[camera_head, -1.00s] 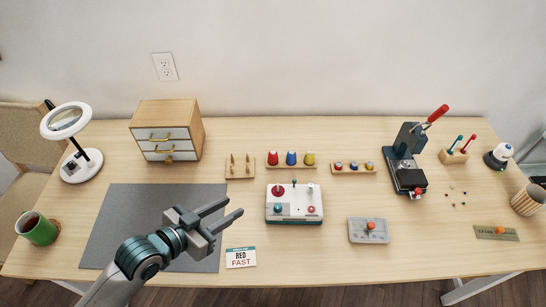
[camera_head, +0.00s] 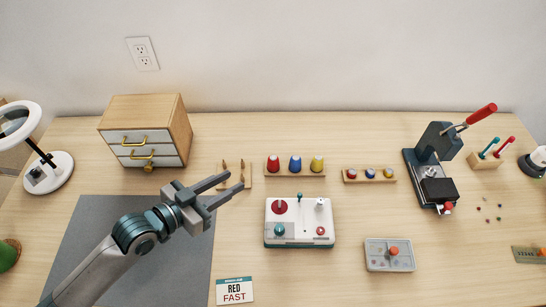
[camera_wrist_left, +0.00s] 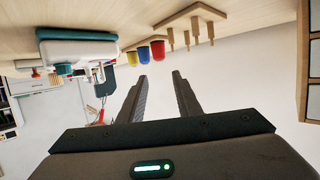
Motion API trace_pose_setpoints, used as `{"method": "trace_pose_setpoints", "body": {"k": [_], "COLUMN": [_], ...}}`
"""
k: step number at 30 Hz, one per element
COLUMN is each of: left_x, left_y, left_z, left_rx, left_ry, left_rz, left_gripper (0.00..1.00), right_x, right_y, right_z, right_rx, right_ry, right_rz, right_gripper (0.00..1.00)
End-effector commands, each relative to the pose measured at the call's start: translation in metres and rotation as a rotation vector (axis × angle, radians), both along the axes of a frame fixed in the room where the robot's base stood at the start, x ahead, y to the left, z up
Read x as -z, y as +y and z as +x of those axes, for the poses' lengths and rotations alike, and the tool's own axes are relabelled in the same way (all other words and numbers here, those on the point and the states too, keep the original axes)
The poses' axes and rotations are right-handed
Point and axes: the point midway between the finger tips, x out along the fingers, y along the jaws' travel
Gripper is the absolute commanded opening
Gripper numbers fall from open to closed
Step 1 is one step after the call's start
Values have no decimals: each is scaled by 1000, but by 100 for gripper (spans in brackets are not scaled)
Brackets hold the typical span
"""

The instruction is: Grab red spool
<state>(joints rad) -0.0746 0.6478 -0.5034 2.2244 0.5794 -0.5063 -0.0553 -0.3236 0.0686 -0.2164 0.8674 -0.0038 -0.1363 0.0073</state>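The red spool (camera_head: 273,164) stands upright on a wooden rack (camera_head: 284,174) at the back of the table, left of a blue spool (camera_head: 295,164) and a yellow spool (camera_head: 317,164). My left gripper (camera_head: 234,187) is open and empty, its fingers pointing right, left of and nearer than the red spool. In the left wrist view the picture is upside down; the red spool (camera_wrist_left: 158,50) shows beyond the fingers (camera_wrist_left: 160,90), with clear air between. My right gripper is not in view.
A peg board (camera_head: 244,184) with thin wooden pegs is just beside my left fingers. A white machine (camera_head: 299,240) stands in front of the spools. A card reading RED FAST (camera_head: 235,291) lies in front. A drawer cabinet (camera_head: 146,135) is at the back left.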

Motion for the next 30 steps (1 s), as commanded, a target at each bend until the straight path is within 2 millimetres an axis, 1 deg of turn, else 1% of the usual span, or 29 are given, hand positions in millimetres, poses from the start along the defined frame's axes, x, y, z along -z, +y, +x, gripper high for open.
{"method": "trace_pose_setpoints", "body": {"k": [1,12,17,23,30], "left_x": [3,2,3,8,21], "left_y": [0,0,-4,-21,-51], "left_z": [0,0,5,22,51], "left_rx": [1,1,1,1,1], "left_ry": [0,-3,-2,-3,-3], "left_rz": [-1,-2,-2,-4,-4], "left_gripper": [31,31,31,31,31], "right_x": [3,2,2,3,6], "right_y": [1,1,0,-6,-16], "right_z": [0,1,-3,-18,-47], "right_rx": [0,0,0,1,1], "right_ry": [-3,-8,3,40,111], "right_rz": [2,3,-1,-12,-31], "right_gripper": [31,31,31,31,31]}}
